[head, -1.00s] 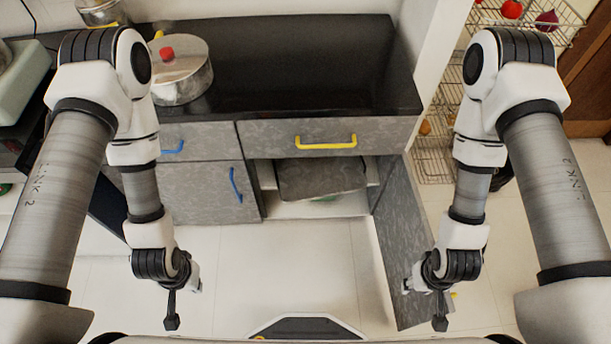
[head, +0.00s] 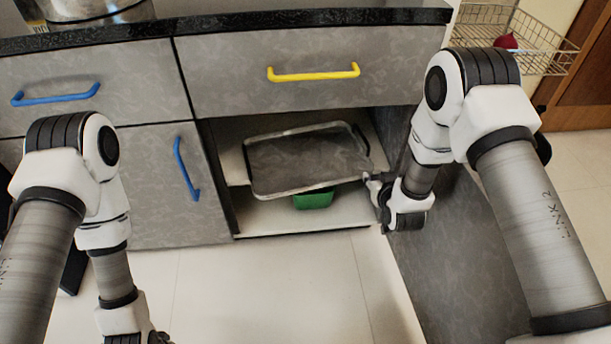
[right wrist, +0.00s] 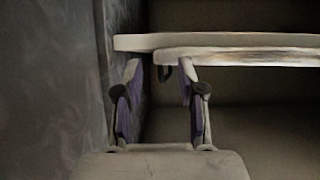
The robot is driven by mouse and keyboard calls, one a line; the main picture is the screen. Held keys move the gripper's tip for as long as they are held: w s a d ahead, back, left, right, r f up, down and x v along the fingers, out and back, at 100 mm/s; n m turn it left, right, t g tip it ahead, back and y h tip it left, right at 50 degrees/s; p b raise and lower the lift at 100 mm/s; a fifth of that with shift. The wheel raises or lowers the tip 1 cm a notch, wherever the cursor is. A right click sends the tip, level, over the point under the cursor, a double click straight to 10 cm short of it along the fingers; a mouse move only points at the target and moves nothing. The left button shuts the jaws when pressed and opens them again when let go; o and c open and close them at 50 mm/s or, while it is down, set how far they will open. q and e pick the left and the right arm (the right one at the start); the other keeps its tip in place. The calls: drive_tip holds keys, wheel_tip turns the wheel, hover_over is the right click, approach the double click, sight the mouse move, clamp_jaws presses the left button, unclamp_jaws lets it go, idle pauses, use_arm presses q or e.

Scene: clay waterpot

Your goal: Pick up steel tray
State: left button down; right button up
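The steel tray (head: 305,160) is a grey rectangle with a pale rim, lying tilted on the shelf of the open lower cabinet. My right gripper (head: 372,184) is at the tray's right front corner. In the right wrist view my right gripper (right wrist: 160,68) is open, its two fingers apart. A pale edge, apparently the tray's rim (right wrist: 245,57), runs just beyond the right fingertip; I cannot tell whether they touch. A small dark loop, perhaps the tray's handle, shows between the fingertips. My left arm is low at the left, its gripper mostly cut off by the frame's bottom edge.
The open cabinet door (head: 450,240) stands to the right of my right gripper. A drawer with a yellow handle (head: 313,74) is above the opening. A wire rack (head: 520,40) stands at the far right. The floor in front is clear.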

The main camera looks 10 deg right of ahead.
sight(368, 153)
drive_tip(key=shift+t, duration=0.6)
drive_tip(key=w+r, duration=0.1)
drive_tip(key=w, duration=0.1)
drive_tip(key=w+r, duration=0.1)
drive_tip(key=shift+w+r+b, duration=0.15)
drive_tip(key=shift+w+b, duration=0.15)
drive_tip(key=shift+w, duration=0.05)
drive_tip(key=b+x, duration=0.4)
drive_tip(key=x, duration=0.2)
drive_tip(key=shift+w, duration=0.5)
drive_tip(key=shift+r, duration=0.1)
clamp_jaws()
